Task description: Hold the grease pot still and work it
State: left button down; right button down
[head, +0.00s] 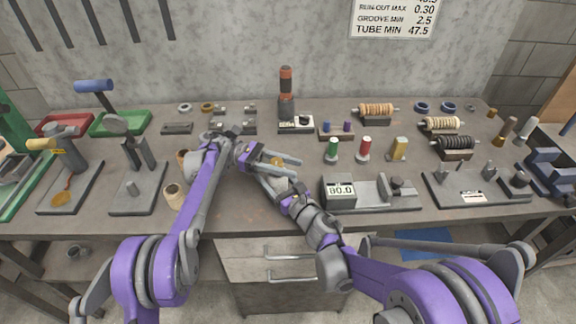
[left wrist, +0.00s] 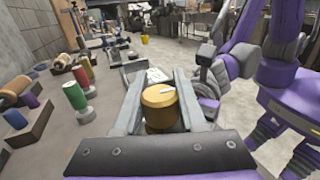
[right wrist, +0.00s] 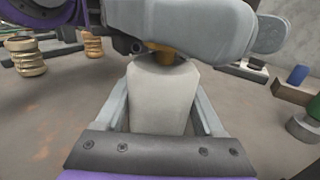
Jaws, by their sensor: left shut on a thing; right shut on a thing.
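The grease pot shows a round golden cap (left wrist: 159,106) between the two fingers of my left gripper (left wrist: 158,84) in the left wrist view. In the right wrist view its pale grey, tapered body (right wrist: 160,98) stands between the fingers of my right gripper (right wrist: 163,88), which is shut on it. A bit of the golden part (right wrist: 163,56) shows above the body, under my left gripper. In the head view only a little gold (head: 277,161) shows; the two grippers hide the rest. My left gripper is shut on the cap.
A grey gauge reading 80.0 (head: 340,191) stands right of the grippers. Green (head: 333,150), red (head: 365,148) and yellow (head: 399,148) spools stand behind it. An orange-topped post (head: 286,90) stands at the back. The bench front (head: 255,222) is bare.

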pick_arm(q)
jog(key=shift+c, duration=2.3)
grip_release()
notch_tip(320, 180, up, 10)
